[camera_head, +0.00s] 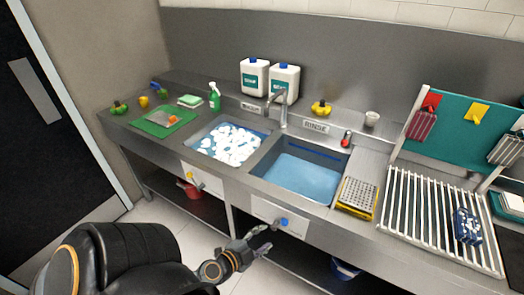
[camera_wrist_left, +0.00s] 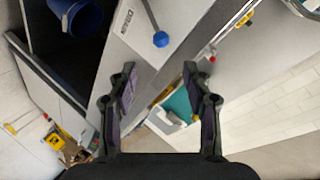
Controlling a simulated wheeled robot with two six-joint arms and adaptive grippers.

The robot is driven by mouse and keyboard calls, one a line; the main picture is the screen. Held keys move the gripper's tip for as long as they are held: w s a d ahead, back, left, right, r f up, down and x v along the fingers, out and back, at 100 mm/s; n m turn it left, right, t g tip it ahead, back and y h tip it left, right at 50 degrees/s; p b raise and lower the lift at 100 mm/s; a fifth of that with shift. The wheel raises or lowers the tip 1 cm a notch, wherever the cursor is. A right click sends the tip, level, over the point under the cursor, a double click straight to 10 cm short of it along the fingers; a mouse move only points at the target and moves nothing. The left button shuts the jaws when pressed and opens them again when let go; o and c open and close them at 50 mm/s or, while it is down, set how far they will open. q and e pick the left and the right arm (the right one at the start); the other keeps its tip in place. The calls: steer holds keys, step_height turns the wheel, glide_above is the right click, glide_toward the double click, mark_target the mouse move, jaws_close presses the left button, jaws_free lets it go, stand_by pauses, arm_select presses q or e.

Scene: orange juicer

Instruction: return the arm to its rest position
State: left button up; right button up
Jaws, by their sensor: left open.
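My left gripper (camera_head: 261,243) is at the lower middle of the head view, at the end of my left arm. It is in front of the sink counter and appears lower than the counter top. In the left wrist view, its two dark fingers (camera_wrist_left: 160,85) stand apart with nothing between them. A white front panel with a blue knob (camera_wrist_left: 161,39) is beyond the fingertips; the blue knob also shows in the head view (camera_head: 283,222). I cannot tell the exact gap to it. My right gripper is in neither view.
The steel counter holds a foamy left basin (camera_head: 232,142), a water-filled right basin (camera_head: 300,175), a tap (camera_head: 283,108) and a white drying rack (camera_head: 436,219). A blue bucket (camera_head: 345,268) and a red bucket (camera_head: 189,190) are underneath. Open floor (camera_head: 150,212) lies at left.

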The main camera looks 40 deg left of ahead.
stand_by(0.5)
arm_select(q)
steer(key=s+a+f+n+g+y, duration=0.1)
steer(key=s+a+f+n+g, duration=0.25)
steer(key=f, duration=0.75)
steer(key=s+a+f+n+g+y, duration=0.2)
steer(key=s+a+f, duration=0.25)
steer(key=f, duration=0.55)
steer(key=s+d+f+n+g+h, duration=0.1)
steer(key=s+d+f+n+g, duration=0.1)
steer(key=s+d+f, duration=0.3)
steer(key=s+d+f+n+g+h, duration=0.1)
steer(key=s+d+f+g, duration=0.4)
steer(key=s+f, duration=0.7)
steer(key=shift+s+d+n, duration=0.3)
steer(key=shift+s+n, duration=0.45)
steer(key=shift+n, duration=0.1)
